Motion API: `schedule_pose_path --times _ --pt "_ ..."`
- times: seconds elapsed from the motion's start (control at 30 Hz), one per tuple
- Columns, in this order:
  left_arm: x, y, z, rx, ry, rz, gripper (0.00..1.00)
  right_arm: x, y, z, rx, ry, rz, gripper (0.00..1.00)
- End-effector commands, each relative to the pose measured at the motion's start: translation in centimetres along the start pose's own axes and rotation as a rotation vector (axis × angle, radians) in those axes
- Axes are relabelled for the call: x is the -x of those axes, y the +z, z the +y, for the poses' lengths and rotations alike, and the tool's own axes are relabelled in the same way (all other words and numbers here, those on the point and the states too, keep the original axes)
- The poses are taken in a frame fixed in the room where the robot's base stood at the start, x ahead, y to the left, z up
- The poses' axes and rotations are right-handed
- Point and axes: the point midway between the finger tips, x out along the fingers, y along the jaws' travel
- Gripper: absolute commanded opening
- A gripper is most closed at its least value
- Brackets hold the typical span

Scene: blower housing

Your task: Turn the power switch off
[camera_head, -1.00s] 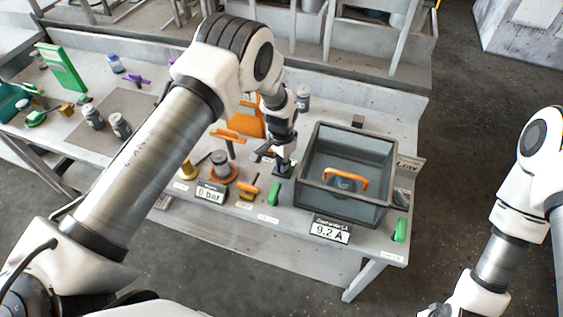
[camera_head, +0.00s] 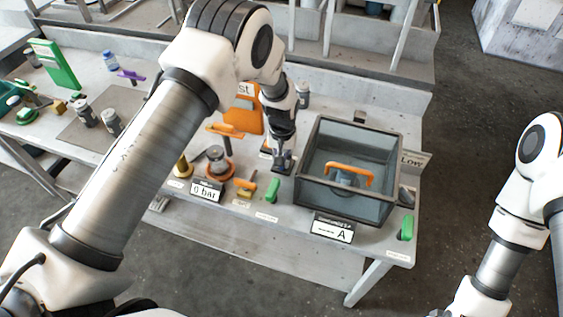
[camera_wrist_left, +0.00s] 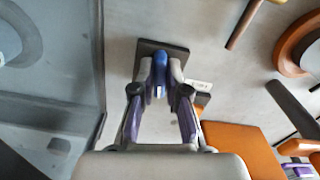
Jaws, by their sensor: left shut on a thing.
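The power switch shows in the left wrist view as a blue lever (camera_wrist_left: 160,66) on a dark square base (camera_wrist_left: 178,55). My left gripper (camera_wrist_left: 160,88) is shut on the blue lever, with a finger on each side. In the head view my left gripper (camera_head: 283,162) points down at the bench, just left of the clear box. The lever is mostly hidden there. The display (camera_head: 332,229) in front of the box shows dashes and "A". My right gripper is outside the frames; only part of my right arm shows.
The dark-framed clear box (camera_head: 314,195) with an orange handle (camera_head: 347,173) inside stands close to the right. A green handle (camera_head: 272,189), a "0 bar" display (camera_head: 207,190) and an orange board (camera_head: 243,116) are nearby. Another green handle (camera_head: 407,228) is at the right corner.

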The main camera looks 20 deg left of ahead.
Motion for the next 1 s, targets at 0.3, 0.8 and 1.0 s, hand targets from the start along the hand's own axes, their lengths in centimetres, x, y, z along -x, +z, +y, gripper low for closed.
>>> schedule_pose_path --times 0.3,0.8,1.0 --pt "-0.3 0.1 0.1 0.230 -0.001 -0.003 0.00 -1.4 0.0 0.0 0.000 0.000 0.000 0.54" --pt "-0.2 0.1 0.2 0.346 -0.002 -0.004 0.00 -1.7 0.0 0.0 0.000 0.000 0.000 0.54" --pt "-0.2 0.1 0.2 0.346 -0.002 -0.005 0.00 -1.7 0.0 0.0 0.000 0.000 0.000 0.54"
